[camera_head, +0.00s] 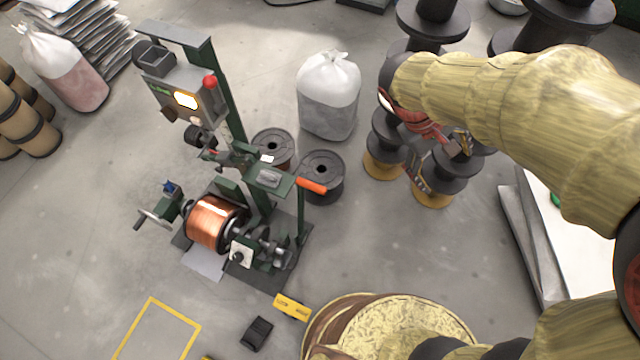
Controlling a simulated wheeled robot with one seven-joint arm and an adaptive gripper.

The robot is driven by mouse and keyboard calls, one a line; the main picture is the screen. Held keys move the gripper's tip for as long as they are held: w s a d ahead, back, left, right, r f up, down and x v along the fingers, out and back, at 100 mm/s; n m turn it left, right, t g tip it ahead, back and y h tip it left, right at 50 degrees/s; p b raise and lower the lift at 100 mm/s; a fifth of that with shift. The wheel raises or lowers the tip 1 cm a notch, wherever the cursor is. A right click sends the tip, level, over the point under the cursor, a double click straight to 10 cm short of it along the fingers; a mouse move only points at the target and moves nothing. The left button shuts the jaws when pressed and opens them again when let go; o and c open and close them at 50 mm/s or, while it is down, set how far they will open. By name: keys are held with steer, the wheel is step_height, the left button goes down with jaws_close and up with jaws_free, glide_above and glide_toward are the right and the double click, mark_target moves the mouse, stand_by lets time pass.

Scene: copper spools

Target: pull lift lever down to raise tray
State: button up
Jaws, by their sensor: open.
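A green winding machine stands left of centre and carries a copper spool (213,222) low on its frame. A lever with an orange grip (312,185) sticks out to the right at its right side, roughly level; it looks like the lift lever. A small green plate (268,177) sits left of the grip; I cannot tell whether it is the tray. My gripper (440,163) is open and empty, right of the lever and clearly apart from it. It shows in front of dark spools. My arm, in a yellowish sleeve, comes in from the right.
Dark spools (322,168) stand behind the lever. A white sack (329,95) stands farther back. A control box with a red button (209,82) is on the machine's post. A black pedal-like object (257,334) and a yellow block (291,307) are in front.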

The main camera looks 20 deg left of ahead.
steer(key=o, duration=0.3)
steer(key=w+a+f+n+t+h, duration=0.1)
steer(key=w+a+f+n, duration=0.1)
steer(key=a+f, duration=0.1)
steer(key=w+a+f+n+t+h, duration=0.1)
steer(key=w+a+f+n, duration=0.1)
steer(key=a+f, duration=0.1)
steer(key=w+a+f+n+t+h, duration=0.1)
steer(key=w+a+f+n+h, duration=0.1)
steer(key=a+f, duration=0.2)
steer(key=shift+a, duration=0.4)
steer(key=shift+o, duration=0.2)
steer(key=n+t+y+p, duration=0.2)
steer(key=n+t+y, duration=0.7)
steer(key=n+t, duration=0.8)
glide_toward(310, 188)
steer(key=w+r+n+g, duration=0.1)
steer(key=w, duration=0.2)
steer(key=w+n+g+b, duration=0.1)
steer(key=w, duration=0.3)
steer(key=w+r+g+b, duration=0.1)
steer(key=w, duration=0.3)
steer(key=shift+d+r+n, duration=0.25)
steer(key=shift+r+n, duration=0.1)
steer(key=shift+n, duration=0.05)
steer(key=shift+c, duration=1.2)
steer(key=shift+s, duration=0.1)
steer(key=c, duration=1.3)
